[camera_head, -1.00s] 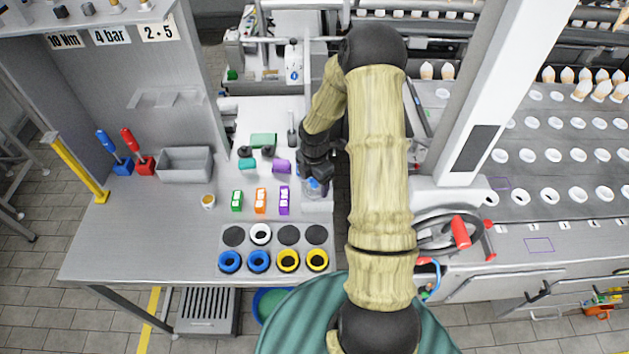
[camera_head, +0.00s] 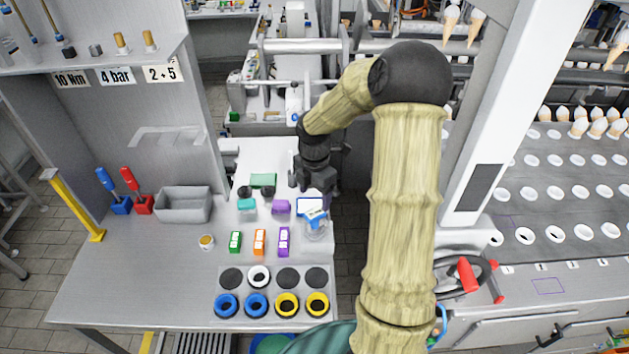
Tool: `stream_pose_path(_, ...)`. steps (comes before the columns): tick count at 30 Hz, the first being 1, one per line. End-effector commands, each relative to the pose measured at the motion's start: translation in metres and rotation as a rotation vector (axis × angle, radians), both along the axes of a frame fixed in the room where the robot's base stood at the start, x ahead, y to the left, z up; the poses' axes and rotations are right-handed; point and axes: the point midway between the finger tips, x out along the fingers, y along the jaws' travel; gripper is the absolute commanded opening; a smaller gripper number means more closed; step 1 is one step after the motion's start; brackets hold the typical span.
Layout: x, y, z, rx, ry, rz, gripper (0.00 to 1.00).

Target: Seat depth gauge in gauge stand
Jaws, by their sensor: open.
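My gripper (camera_head: 316,193) points down over the back right of the grey bench (camera_head: 130,265), its fingers small and dark. Just in front of it lies a small white and blue piece (camera_head: 311,206). A clear round holder (camera_head: 316,232) with a blue part at its top (camera_head: 314,216) stands just in front of that piece. I cannot tell for certain which of these is the depth gauge or the gauge stand. I see nothing held between the fingers. My gripper and forearm hide part of the bench behind them.
A panel with blue and yellow rings (camera_head: 288,304) lies at the front. Green, orange and purple blocks (camera_head: 259,242) stand behind it, with a small cup (camera_head: 206,242) to their left. A grey bin (camera_head: 184,205) stands at left. The bench's left front is clear.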

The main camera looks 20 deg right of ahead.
Motion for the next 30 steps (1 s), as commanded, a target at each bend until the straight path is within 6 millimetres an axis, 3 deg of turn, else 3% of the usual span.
stream_pose_path(3,0.001,-0.001,0.024,-0.001,-0.006,-0.002,0.69)
stream_pose_path(9,0.001,0.000,0.047,0.000,-0.001,-0.002,0.69)
stream_pose_path(30,0.000,0.000,0.050,0.000,0.000,-0.001,0.69)
